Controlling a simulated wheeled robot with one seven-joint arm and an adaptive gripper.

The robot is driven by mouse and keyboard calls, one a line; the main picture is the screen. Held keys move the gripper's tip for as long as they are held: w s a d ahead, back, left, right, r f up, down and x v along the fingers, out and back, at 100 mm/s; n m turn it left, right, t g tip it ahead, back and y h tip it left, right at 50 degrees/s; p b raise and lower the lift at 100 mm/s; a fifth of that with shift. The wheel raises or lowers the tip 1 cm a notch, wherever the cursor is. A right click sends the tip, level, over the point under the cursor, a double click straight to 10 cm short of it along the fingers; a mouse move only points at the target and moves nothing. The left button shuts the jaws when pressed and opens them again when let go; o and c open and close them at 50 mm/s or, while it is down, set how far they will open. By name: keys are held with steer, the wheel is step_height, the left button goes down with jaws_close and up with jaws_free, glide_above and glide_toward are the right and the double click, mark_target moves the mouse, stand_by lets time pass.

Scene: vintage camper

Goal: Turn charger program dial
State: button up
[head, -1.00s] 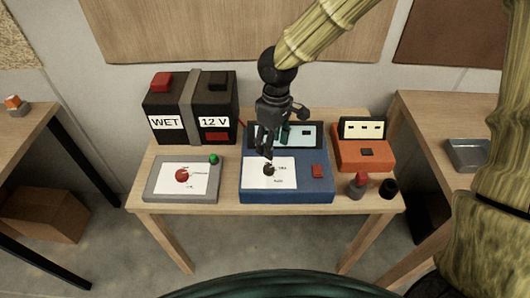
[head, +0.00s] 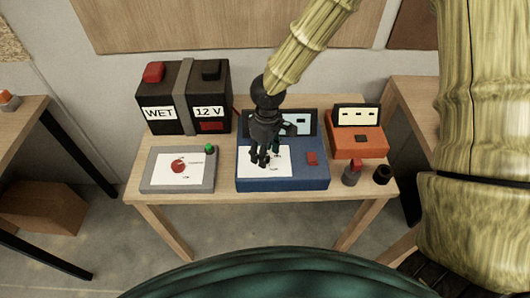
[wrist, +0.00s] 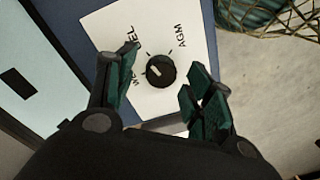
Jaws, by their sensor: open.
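The blue charger (head: 312,178) stands in the middle of the table, with a white label panel (head: 283,169) on its top. Its black program dial (wrist: 161,71) shows in the wrist view, ringed by the markings WET, GEL and AGM. The dial's pale pointer line points up and left, toward the WET and GEL side. My gripper (wrist: 161,95) is open, its two green-padded fingers on either side of the dial and apart from it in the picture. In the head view my gripper (head: 262,161) hangs over the charger panel and hides the dial.
A black battery (head: 163,92) labelled WET and 12 V stands behind left. A grey box with a red knob (head: 178,166) is at left, an orange device (head: 359,147) at right. Two small posts, one red-topped (head: 352,173), stand near the right front edge.

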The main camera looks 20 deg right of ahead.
steer(key=shift+s+f, duration=0.1)
steer(key=shift+f, duration=0.4)
steer(key=c, duration=1)
